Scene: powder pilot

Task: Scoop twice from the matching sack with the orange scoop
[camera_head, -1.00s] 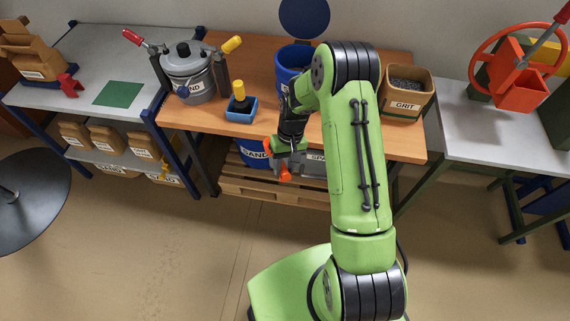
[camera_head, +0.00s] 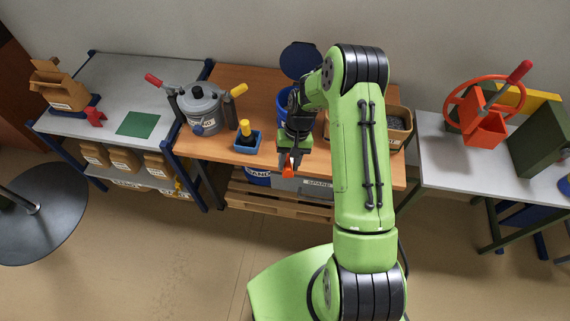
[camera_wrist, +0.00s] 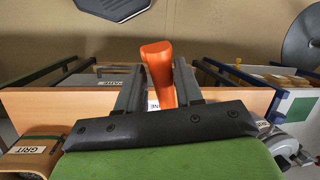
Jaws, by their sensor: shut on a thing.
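My gripper (camera_head: 288,160) is shut on the orange scoop (camera_head: 287,168) at the front edge of the wooden table, pointing down. In the wrist view the orange scoop (camera_wrist: 158,72) stands between the two dark fingers (camera_wrist: 160,92); I cannot make out its bowl or any powder in it. The sack labelled GRIT (camera_head: 398,122) stands on the table to the right, partly behind my arm. It also shows at the lower left of the wrist view (camera_wrist: 35,147). A grey lidded pot (camera_head: 203,108) has a label partly hidden, ending in ND.
A blue bin (camera_head: 283,103) stands behind my gripper, and a small blue tray (camera_head: 246,146) with a yellow-handled tool lies left of it. Below are a blue SAND container (camera_head: 257,178) and a grey SPARE box (camera_head: 303,186). A red wheel device (camera_head: 483,118) is at right.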

